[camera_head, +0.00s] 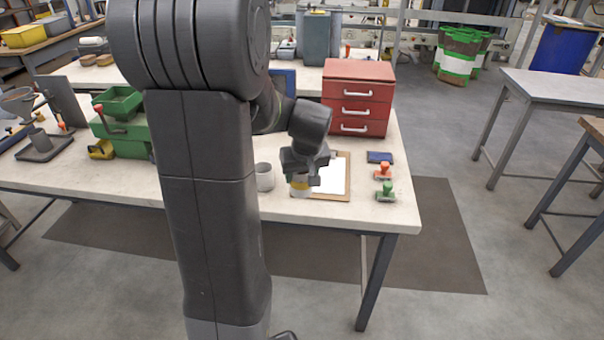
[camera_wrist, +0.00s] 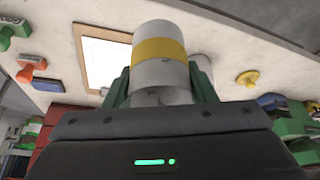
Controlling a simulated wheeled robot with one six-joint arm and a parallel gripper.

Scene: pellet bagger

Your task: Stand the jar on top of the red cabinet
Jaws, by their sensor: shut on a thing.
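The jar (camera_head: 300,189) is pale grey with a yellow band. It is upright at or just above the bench, at the left edge of a clipboard; I cannot tell whether it touches. My gripper (camera_head: 303,175) is above it and shut on it. In the wrist view the jar (camera_wrist: 160,60) sits between the two fingers of my gripper (camera_wrist: 162,88). The red cabinet (camera_head: 358,92), with several white-handled drawers, stands farther back and to the right on the same bench. Its top looks bare.
A grey cup (camera_head: 264,177) stands just left of the jar. The clipboard (camera_head: 341,190) is beside it. A blue ink pad (camera_head: 380,157), a red stamp (camera_head: 383,171) and a green stamp (camera_head: 386,191) lie to the right. A green machine (camera_head: 122,130) is at left.

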